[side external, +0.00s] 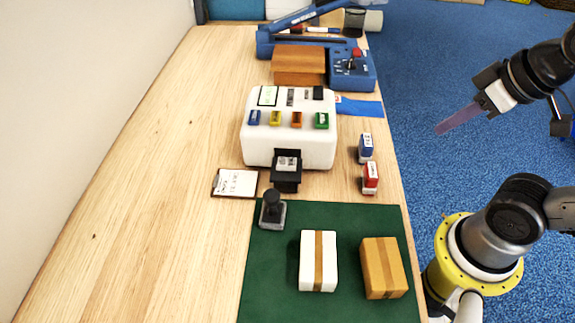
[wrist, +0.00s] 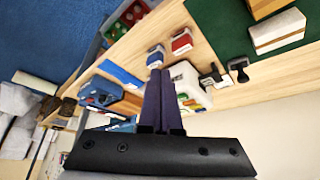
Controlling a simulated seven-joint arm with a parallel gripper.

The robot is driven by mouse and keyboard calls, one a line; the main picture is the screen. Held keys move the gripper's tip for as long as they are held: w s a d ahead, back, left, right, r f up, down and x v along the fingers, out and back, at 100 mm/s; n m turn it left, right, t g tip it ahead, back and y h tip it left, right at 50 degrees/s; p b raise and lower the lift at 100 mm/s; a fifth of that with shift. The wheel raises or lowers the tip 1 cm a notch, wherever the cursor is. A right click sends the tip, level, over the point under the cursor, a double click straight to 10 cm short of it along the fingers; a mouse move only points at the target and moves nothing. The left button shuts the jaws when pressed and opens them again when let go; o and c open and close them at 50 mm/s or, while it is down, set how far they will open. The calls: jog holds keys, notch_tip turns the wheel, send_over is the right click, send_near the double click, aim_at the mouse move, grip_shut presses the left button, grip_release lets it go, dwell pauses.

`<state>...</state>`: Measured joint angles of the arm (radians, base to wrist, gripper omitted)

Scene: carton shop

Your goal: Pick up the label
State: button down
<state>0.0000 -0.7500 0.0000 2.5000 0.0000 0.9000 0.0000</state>
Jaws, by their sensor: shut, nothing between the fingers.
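A small white label (side external: 287,163) with dark print lies on the black tray at the front of a white machine (side external: 258,155) with coloured buttons. The machine also shows in the wrist view (wrist: 182,72), partly hidden behind my fingers; the label cannot be made out clearly there. My gripper (side external: 439,130) is shut and empty. It is in the air to the right of the table, over the blue floor, well apart from the label. Its two closed fingers (wrist: 160,73) point toward the table in the wrist view.
A clipboard (side external: 235,182) and a black stamp (side external: 272,210) are near the tray. A white box (side external: 318,261) and a tan box (side external: 384,268) stand on a green mat (side external: 270,300). Blue (side external: 366,148) and red (side external: 370,178) blocks stand right of the machine. The table's left side is clear.

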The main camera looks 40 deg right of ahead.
jog(key=c, duration=1)
grip_release()
